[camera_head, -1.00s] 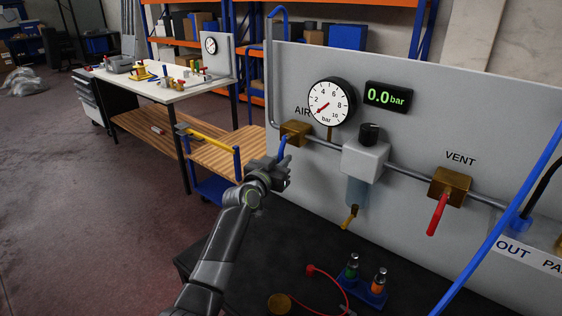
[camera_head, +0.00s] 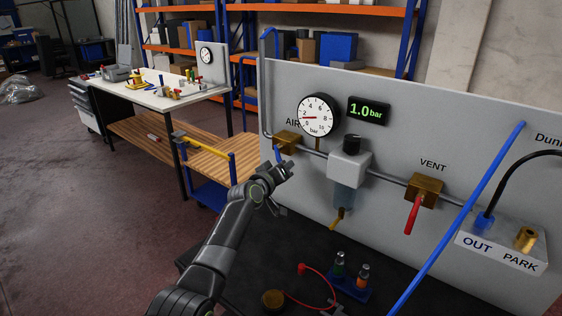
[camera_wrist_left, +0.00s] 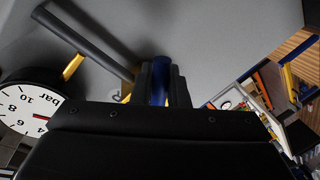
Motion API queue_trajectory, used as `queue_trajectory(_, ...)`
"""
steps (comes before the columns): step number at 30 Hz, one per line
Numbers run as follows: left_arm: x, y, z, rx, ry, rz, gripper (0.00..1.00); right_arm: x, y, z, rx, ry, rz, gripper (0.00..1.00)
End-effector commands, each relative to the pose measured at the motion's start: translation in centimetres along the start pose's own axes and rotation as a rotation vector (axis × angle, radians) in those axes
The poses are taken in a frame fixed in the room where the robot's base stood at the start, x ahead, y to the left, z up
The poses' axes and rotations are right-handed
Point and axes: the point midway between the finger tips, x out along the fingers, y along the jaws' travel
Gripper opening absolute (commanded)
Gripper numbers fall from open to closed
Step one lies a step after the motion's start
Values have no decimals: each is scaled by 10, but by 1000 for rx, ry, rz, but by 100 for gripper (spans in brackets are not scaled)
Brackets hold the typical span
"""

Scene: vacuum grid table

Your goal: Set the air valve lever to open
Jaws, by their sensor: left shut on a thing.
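The air valve is a brass block (camera_head: 287,142) under the AIR label at the left end of the grey pipe. Its blue lever (camera_head: 277,153) hangs below it, nearly straight down. My left gripper (camera_head: 282,170) is at the lever's lower end. In the left wrist view the fingers (camera_wrist_left: 163,88) are shut on the blue lever (camera_wrist_left: 160,78), one on each side. The round gauge (camera_head: 318,115) has its needle near the low end, and the display (camera_head: 368,111) reads 1.0 bar. My right gripper is not in view.
A regulator (camera_head: 349,167) and a red-levered vent valve (camera_head: 413,213) sit to the right on the same pipe. A blue hose (camera_head: 460,215) crosses the right side. Fittings in a blue holder (camera_head: 349,286) and a red cord lie on the dark bench below.

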Motion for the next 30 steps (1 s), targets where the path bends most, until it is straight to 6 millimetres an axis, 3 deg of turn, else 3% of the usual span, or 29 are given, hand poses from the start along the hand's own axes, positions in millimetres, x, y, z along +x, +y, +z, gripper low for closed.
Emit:
queue_trajectory(3,-2,8,-4,-110,-25,-2,0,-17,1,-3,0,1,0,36)
queue_trajectory(15,-6,26,-12,-477,-96,-2,0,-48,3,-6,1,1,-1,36)
queue_trajectory(30,-8,38,-21,-779,-156,-2,0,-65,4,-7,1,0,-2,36)
